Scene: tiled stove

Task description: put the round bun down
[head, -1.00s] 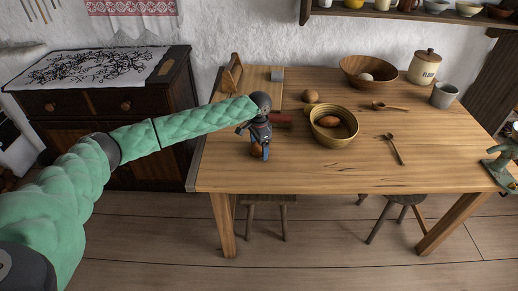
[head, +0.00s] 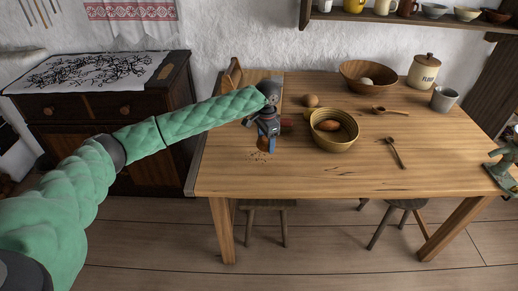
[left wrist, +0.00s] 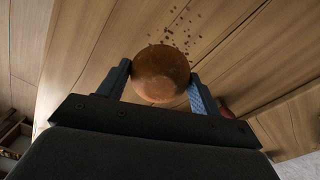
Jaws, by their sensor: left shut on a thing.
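My left gripper (head: 266,138) is over the left part of the wooden table, pointing down. It is shut on the round bun (left wrist: 160,73), a brown ball between its two fingers in the left wrist view. In the head view the bun (head: 264,145) shows only partly below the gripper. I cannot tell whether it touches the table. Dark crumbs (head: 259,157) lie on the wood beside it. What seems to be my right gripper (head: 503,166) is at the right edge, partly cut off; its fingers are unclear.
The table (head: 320,175) is clear in front. A yellowish basket (head: 334,143) holding a brown loaf (head: 328,126) stands right of my left gripper. A dark red thing (head: 287,125) lies close beside it. Another brown bun (head: 311,100), a wooden bowl (head: 352,71), flour jar (head: 422,72) and spoons are farther off.

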